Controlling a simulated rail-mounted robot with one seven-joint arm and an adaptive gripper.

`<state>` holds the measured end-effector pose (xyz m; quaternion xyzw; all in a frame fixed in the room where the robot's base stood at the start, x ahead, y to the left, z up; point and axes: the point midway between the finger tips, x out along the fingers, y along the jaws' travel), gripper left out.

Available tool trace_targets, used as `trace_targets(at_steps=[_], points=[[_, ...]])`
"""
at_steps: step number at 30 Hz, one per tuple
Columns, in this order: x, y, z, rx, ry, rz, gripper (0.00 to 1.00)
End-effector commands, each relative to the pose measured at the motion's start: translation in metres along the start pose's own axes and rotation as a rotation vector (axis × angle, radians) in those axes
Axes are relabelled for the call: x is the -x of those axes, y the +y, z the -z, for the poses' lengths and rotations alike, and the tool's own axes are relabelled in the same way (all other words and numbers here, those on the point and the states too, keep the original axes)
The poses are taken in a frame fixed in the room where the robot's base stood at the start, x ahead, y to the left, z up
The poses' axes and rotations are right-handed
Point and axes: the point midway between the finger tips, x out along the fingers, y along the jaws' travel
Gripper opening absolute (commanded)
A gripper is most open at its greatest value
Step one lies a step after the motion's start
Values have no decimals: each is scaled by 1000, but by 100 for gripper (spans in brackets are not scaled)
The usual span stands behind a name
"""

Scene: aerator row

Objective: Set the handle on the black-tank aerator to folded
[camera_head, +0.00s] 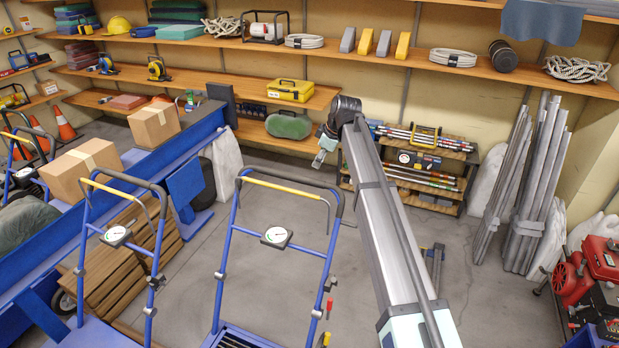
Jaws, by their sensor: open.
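Several blue-framed aerators stand in a row on the left. The middle aerator's handle (284,188) is a raised blue frame with a yellow top grip and a round white gauge. The left aerator's handle (120,187) is also raised, with a yellow grip and a gauge. No black tank is clear in this view, so I cannot tell which aerator carries it. My gripper (318,162) is small in view at the far end of my arm, beyond and right of the middle handle's grip. It is open and apart from the handles; its fingers are hard to make out.
A blue beam (100,212) runs diagonally on the left, with cardboard boxes (82,167) by it. Loaded wooden shelves (250,93) line the back wall. A low rack (425,205) stands behind my arm. Grey posts (540,190) lean at right. The concrete floor (490,290) is mostly clear.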

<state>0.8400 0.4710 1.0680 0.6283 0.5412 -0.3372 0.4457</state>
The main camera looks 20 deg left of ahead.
Motion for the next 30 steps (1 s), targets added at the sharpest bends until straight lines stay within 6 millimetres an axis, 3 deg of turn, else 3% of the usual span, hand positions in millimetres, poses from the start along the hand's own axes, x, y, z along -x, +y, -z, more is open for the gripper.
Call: trace_targets(at_steps=[18, 24, 30], points=[[-114, 1, 1, -1, -2, 2, 56], [-132, 1, 0, -1, -1, 0, 56], [-136, 0, -1, -1, 0, 0, 56]])
